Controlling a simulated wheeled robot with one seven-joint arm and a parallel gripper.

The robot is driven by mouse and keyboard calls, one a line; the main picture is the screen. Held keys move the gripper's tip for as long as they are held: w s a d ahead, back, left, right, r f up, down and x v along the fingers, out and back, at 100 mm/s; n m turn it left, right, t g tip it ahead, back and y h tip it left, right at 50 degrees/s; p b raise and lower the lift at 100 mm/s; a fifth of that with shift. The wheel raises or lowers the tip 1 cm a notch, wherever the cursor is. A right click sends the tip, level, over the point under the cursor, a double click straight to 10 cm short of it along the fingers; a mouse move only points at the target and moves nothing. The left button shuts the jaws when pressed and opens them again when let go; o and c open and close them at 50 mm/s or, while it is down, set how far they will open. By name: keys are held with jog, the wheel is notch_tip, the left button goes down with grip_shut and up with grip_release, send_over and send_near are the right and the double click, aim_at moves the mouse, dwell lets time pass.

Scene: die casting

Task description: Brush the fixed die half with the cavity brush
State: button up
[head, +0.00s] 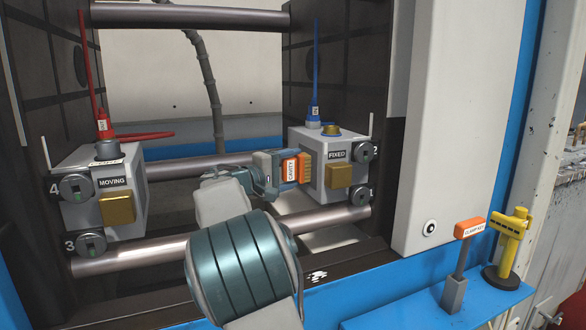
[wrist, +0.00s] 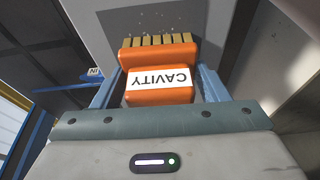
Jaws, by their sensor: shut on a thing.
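The cavity brush (head: 291,167) is orange with a white CAVITY label and tan bristles. My gripper (head: 277,169) is shut on it, with a blue-grey finger on each side. In the wrist view the brush (wrist: 160,77) sits between the fingers, its bristles at the face of the fixed die half (wrist: 145,22); small pale specks show on that face. In the head view the fixed die half (head: 332,180) is a grey block labelled FIXED, and the bristles are at its left side. Whether they press on it I cannot tell. My arm hides part of the space below.
The moving die half (head: 128,205) faces it on the left, with a red hose. A blue hose (head: 316,70) rises from the fixed half. Tie bars (head: 160,252) cross below and behind. The clamp key (head: 468,240) and a yellow tool (head: 511,245) stand on the blue shelf at right.

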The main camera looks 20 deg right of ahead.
jog(key=shift+w+p, duration=0.8)
jog(key=shift+w, duration=0.75)
jog(key=shift+r, duration=0.25)
jog(key=s+b, duration=0.2)
jog(key=b, duration=0.1)
jog(key=shift+s+f, duration=0.1)
jog(key=shift+f, duration=0.1)
jog(key=shift+s+r+b, duration=0.15)
jog(key=shift+s+b, duration=0.5)
jog(key=shift+s, duration=0.2)
jog(key=shift+s+b, duration=0.95)
jog(key=shift+b, duration=0.15)
jog(key=shift+s+b, duration=0.8)
jog(key=shift+s, duration=0.1)
